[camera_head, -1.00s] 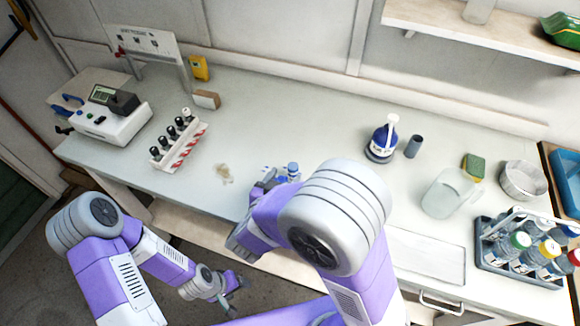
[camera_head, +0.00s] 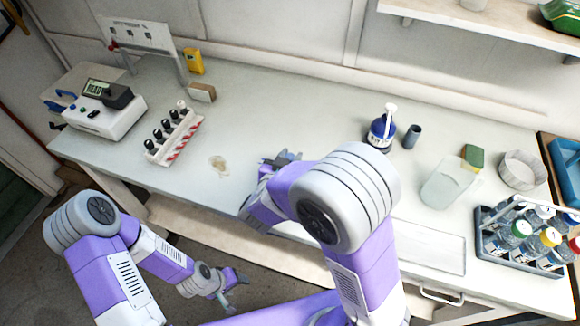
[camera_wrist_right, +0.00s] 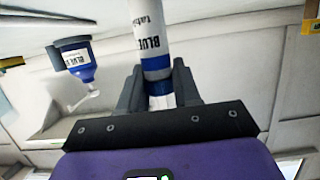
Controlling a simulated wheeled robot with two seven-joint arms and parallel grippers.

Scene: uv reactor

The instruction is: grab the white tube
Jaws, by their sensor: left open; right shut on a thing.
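My left gripper (camera_head: 233,281) is open and empty, low in front of the table.
A rack (camera_head: 176,139) of dark-capped tubes, one white-capped, stands left, beside a white device (camera_head: 105,117). The table's middle is largely clear.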

